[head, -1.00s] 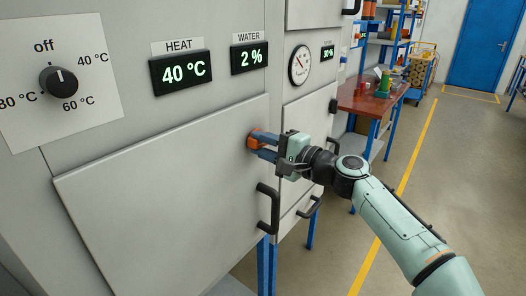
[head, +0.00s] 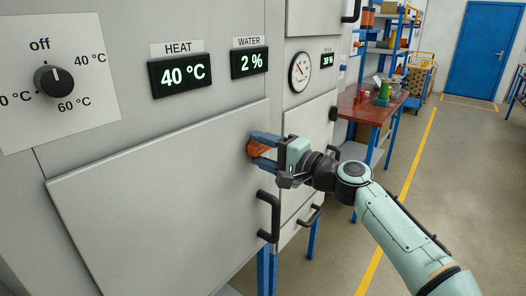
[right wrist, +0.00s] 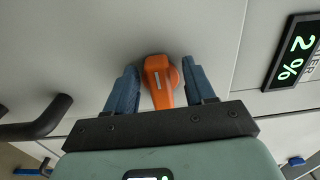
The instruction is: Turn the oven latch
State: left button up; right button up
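The orange oven latch (head: 262,148) sits near the upper right corner of the large grey oven door (head: 165,200). My right gripper (head: 258,150) is at the latch, with its blue fingers above and below it in the head view. In the right wrist view the latch (right wrist: 160,80) lies between the two spread fingers (right wrist: 160,88), with a visible gap on each side. The gripper is open around the latch. The latch's handle points toward the gripper's palm in that view. My left gripper is not in view.
A black door handle (head: 270,215) is just below my right gripper. A knob (head: 53,80) and the heat display (head: 180,73) are on the panel at the left and above. A red-topped workbench (head: 365,105) stands beyond. The floor at the right is clear.

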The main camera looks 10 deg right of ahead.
jog(key=shift+f, duration=0.1)
jog(key=shift+s+d, duration=0.15)
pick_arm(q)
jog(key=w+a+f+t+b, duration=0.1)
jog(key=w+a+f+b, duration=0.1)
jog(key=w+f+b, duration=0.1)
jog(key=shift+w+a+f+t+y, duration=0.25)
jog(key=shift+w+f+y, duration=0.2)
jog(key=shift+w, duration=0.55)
pick_arm(e)
jog(key=v, duration=1.3)
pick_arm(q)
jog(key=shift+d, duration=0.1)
